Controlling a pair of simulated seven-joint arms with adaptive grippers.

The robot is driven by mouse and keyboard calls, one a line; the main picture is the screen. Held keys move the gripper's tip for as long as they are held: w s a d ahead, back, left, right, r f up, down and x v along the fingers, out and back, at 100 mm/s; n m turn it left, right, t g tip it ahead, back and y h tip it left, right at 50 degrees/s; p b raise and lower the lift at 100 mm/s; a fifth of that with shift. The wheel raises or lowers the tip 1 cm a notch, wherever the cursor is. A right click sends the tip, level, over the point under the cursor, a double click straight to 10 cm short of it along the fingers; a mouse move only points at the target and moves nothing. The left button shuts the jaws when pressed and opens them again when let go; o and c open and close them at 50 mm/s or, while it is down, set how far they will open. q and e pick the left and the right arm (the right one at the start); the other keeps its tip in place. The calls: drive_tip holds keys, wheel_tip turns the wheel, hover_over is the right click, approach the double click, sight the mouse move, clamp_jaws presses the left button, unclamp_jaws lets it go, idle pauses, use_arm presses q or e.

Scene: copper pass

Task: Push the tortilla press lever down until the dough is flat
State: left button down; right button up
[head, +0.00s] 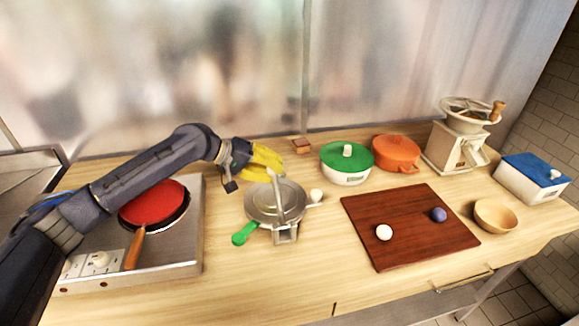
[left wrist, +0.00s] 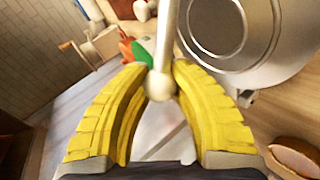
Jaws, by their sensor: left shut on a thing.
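In the left wrist view the lever's knob (left wrist: 160,87) lies between the yellow fingertips, with the press's round plate (left wrist: 262,72) behind. My left gripper (head: 264,163) is shut on the lever near its top end. I see no dough in the press; its inside is hidden. My right gripper is not in view.
A red pan (head: 152,205) sits on the stove at left. A wooden board (head: 406,235) holds a white ball (head: 384,232) and a purple ball (head: 439,215). Green-lidded pot (head: 346,158), orange pot (head: 396,152) and grinder (head: 455,150) stand behind. The front counter is clear.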

use_arm(q)
drive_tip(key=shift+w+a+f, duration=0.2)
drive_tip(key=shift+w+f, duration=0.1)
drive_tip(key=shift+f, duration=0.05)
drive_tip(key=c, duration=1.3)
unclamp_jaws()
drive_tip(key=shift+a+f, duration=0.1)
drive_tip(key=shift+a, duration=0.05)
drive_tip(key=o, duration=0.3)
drive_tip(key=shift+s, duration=0.1)
drive_tip(key=v, duration=1.2)
